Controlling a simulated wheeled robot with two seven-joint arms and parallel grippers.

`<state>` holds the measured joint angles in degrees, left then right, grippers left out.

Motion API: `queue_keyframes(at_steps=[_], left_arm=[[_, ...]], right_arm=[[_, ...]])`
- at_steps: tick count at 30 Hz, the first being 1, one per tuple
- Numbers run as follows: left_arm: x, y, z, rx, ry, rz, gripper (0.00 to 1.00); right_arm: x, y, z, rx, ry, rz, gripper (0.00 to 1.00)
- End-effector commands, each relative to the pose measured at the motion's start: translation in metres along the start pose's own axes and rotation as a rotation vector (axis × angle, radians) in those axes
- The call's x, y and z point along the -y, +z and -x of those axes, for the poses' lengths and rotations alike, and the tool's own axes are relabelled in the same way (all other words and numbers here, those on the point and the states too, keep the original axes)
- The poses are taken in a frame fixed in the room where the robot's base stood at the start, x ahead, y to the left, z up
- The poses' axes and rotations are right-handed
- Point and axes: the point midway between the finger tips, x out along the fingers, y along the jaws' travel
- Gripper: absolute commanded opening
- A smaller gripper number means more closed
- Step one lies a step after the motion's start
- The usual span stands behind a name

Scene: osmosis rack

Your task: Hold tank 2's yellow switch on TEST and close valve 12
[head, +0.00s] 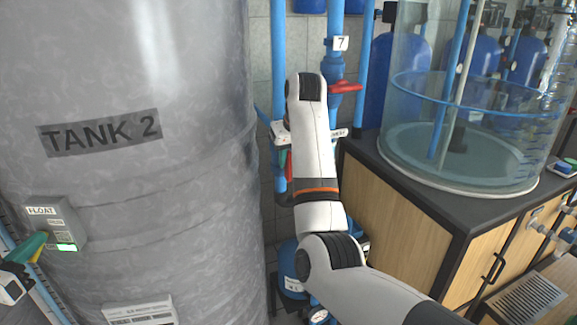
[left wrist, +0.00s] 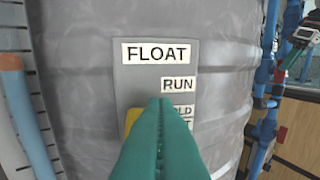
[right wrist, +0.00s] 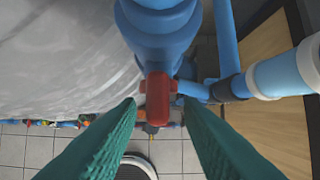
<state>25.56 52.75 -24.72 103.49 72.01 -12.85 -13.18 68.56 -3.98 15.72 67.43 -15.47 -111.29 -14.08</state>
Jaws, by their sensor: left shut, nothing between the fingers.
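Tank 2 (head: 150,200) is a grey tank with a FLOAT box (head: 55,217) on its side, a green light lit at its bottom. My left gripper (head: 40,240) is shut with its tips at the box. In the left wrist view its green fingers (left wrist: 165,105) cover part of the yellow switch (left wrist: 131,117) and of the lower label; RUN is readable above. My right gripper (right wrist: 157,103) is open, its fingers on either side of a red valve handle (right wrist: 157,98) on a blue pipe, with gaps showing. The valve's number cannot be read.
Another red handle (head: 345,87) is on the pipe tagged 7 (head: 341,43). A clear water tank (head: 470,150) stands on a wooden cabinet (head: 400,225) at the right. Blue pipes run close around the right gripper.

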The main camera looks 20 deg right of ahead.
Motion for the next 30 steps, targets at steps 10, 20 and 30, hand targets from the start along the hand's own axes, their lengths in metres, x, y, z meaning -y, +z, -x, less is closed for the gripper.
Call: queue_keyframes(at_steps=[10,20,30], left_arm=[[0.000,-0.001,0.000,-0.003,-0.001,0.001,0.00],[0.000,-0.001,0.000,-0.003,-0.001,0.001,0.00],[0.000,-0.001,0.000,-0.003,-0.001,0.001,0.00]], right_arm=[[-0.001,0.001,-0.036,0.002,0.001,0.001,0.34],[-0.001,0.001,-0.037,0.003,0.001,0.002,0.25],[0.000,0.001,-0.037,0.002,0.031,-0.012,0.00]])
